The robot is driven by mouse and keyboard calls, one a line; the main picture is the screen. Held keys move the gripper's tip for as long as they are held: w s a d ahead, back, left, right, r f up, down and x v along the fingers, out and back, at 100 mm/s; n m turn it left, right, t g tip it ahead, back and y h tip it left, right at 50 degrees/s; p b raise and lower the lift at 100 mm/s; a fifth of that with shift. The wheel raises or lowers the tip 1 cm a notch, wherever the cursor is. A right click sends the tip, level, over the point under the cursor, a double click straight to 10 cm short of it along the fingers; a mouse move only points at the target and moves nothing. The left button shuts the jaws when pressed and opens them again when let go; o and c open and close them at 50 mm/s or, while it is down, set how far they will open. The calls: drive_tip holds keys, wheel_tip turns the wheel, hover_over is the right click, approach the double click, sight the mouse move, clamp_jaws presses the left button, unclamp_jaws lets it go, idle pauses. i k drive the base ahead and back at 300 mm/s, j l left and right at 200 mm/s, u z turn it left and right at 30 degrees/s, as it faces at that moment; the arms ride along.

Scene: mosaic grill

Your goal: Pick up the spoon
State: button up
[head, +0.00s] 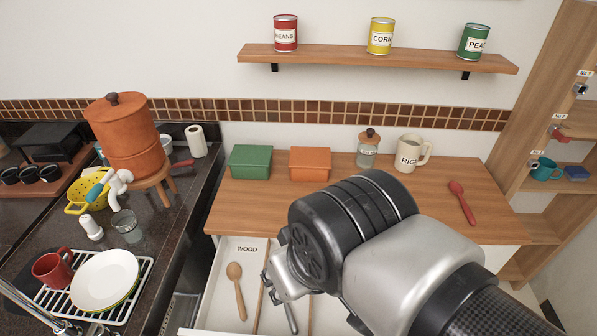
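A wooden spoon (237,288) lies in the open drawer, in the compartment labelled WOOD, bowl toward the back. A red spoon (462,202) lies on the wooden countertop at the right. A metal utensil (291,318) shows partly in the drawer compartment to the right of the wooden spoon; its upper part is hidden by my arm. My gripper (272,291) is over the open drawer (218,316), just right of the wooden spoon in the picture. My wrist hides most of it, so its opening and contents cannot be made out.
Green (250,162) and orange (310,164) boxes, a jar (368,150) and a RICE pitcher (411,153) stand along the countertop's back. A shelf (380,57) holds three cans above. A dish rack (135,300) with plate and red mug is at left. Open shelving stands at right.

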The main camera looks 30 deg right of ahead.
sight(456, 188)
drive_tip(key=z, duration=2.2)
drive_tip(key=l+u, duration=0.15)
drive_tip(key=l, duration=0.8)
drive_tip(key=i+l+u, duration=0.45)
drive_tip(key=i+l, duration=0.15)
drive_tip(key=i+l+u, duration=0.2)
drive_tip(key=l, duration=0.25)
drive_tip(key=i+l+u, duration=0.25)
drive_tip(key=l, duration=0.2)
drive_tip(key=i+l+u, duration=0.1)
drive_tip(key=i, duration=0.45)
drive_tip(key=l, duration=0.1)
